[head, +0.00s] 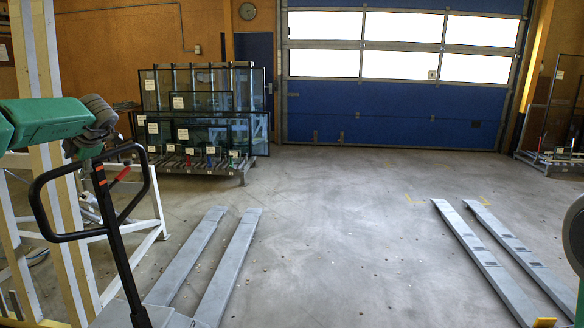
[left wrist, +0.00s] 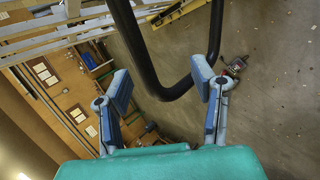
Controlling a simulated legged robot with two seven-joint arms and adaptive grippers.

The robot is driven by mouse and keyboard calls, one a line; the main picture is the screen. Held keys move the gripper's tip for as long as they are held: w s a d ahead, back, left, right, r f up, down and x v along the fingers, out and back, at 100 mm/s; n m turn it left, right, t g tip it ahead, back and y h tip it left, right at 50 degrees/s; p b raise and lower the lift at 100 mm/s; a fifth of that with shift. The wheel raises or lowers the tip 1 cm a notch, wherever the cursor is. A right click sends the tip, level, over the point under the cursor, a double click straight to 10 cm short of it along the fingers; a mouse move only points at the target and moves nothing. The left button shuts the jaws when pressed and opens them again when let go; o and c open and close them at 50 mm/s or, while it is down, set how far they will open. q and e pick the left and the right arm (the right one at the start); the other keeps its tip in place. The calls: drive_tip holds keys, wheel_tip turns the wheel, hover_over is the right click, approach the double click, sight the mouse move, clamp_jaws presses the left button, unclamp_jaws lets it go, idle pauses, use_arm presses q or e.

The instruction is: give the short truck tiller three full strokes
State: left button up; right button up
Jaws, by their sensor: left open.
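My left gripper (head: 98,128) is at the top of the loop. In the left wrist view my left gripper (left wrist: 161,80) has its two blue-grey fingers wide apart, with the black bar of the handle (left wrist: 137,52) crossing between and beyond them. Contact cannot be told. My right gripper is not in view.
Two grey forks (head: 228,262) extend from the tiller's truck across the floor. Another pair of forks (head: 484,258) lies at right. The middle floor is clear. A white frame (head: 150,238) stands left.

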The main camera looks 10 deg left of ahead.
use_arm(q)
drive_tip(key=v, duration=0.6)
drive_tip(key=shift+d, duration=0.25)
